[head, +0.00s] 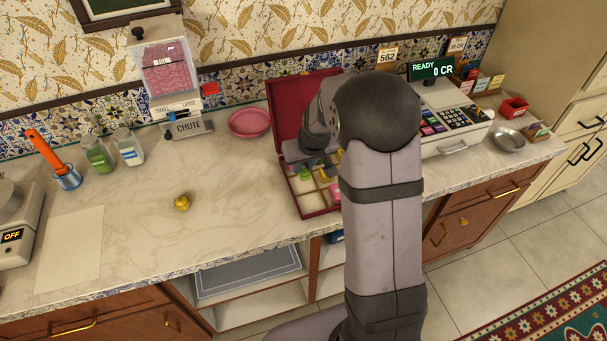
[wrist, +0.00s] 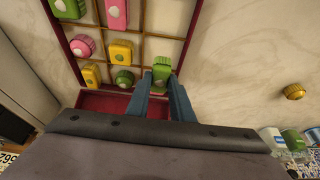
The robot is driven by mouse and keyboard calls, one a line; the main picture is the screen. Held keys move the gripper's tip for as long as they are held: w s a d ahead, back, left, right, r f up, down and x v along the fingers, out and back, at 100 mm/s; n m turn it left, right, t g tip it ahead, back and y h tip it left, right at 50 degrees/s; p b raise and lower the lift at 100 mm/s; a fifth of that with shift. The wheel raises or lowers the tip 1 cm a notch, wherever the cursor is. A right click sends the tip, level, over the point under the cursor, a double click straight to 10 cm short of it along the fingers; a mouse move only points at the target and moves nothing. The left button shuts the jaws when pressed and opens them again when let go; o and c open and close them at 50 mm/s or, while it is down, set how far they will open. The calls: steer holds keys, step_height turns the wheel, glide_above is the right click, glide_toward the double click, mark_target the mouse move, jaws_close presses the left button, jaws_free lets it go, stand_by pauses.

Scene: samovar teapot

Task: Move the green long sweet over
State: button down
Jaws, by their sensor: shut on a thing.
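The green long sweet (wrist: 161,73) is between the two fingertips of my gripper (wrist: 162,82), which is shut on it. It is at the lid-side end of the end column of the open red sweet box (head: 322,213). I cannot tell whether it still touches the box floor. In the head view my gripper (head: 312,162) is over the box, partly hidden by my arm. Other compartments in the wrist view hold a pink round sweet (wrist: 82,46), a yellow sweet (wrist: 120,50), another yellow sweet (wrist: 91,75) and a green round sweet (wrist: 124,78).
A gold round sweet (head: 182,203) lies alone on the counter. The box's raised lid (head: 284,108) stands behind it. A pink bowl (head: 249,123) and a chute dispenser (head: 170,80) are at the back; the cash register (head: 455,125) is right. The counter left of the box is mostly clear.

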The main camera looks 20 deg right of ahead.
mark_target(304, 176)
steer(key=shift+f, duration=2.3)
steer(key=shift+f, duration=0.1)
steer(key=c, duration=2)
jaws_free()
steer(key=shift+f, duration=0.1)
steer(key=shift+o, duration=0.8)
steer(key=shift+r, duration=0.2)
